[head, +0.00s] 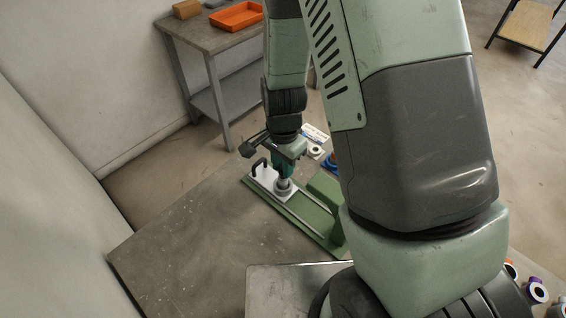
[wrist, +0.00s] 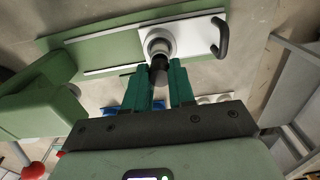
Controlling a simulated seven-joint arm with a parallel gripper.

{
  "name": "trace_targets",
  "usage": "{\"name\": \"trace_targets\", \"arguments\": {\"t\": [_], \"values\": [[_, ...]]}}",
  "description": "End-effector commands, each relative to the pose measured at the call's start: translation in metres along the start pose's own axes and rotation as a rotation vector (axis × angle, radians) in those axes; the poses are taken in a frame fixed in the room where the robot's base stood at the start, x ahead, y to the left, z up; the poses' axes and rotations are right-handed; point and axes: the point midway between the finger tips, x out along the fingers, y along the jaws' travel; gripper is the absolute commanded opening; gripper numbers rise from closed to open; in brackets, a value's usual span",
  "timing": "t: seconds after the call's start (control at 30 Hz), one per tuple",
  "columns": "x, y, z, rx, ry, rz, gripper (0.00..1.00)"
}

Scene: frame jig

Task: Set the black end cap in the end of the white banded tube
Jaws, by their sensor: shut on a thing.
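My gripper (wrist: 166,84) has its teal fingers closed around a dark, round piece, the black end cap (wrist: 160,68), which sticks out past the fingertips. In the head view my gripper (head: 284,172) points down over the green jig. Just beyond the cap in the wrist view is the pale, round end of a tube (wrist: 159,42), seated at a white plate (wrist: 190,40). The cap overlaps the tube's mouth in this view; I cannot tell whether they touch. The tube also shows in the head view (head: 283,187) below the gripper, but its bands are not clear.
The white plate carries a black handle (wrist: 221,37) and sits on a green base (head: 312,222) with rails. A green block (wrist: 45,100) stands on the base. More tube pieces (head: 537,291) lie at the lower right. The bench (head: 190,250) left of the jig is clear.

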Motion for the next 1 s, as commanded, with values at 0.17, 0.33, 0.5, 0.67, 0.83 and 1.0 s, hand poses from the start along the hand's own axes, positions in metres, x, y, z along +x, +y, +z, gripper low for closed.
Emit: {"name": "trace_targets", "arguments": {"t": [0.17,0.33,0.5,0.67,0.83,1.0], "values": [[0.004,0.0,0.0,0.0,-0.001,0.001,0.0],[0.01,0.0,0.0,0.0,0.0,0.0,0.0],[0.014,0.0,0.0,0.0,0.0,0.0,0.0],[0.014,0.0,0.0,0.0,0.0,0.0,0.0],[0.014,0.0,0.0,0.0,0.0,0.0,0.29],[0.014,0.0,0.0,0.0,0.0,0.0,0.54]]}}
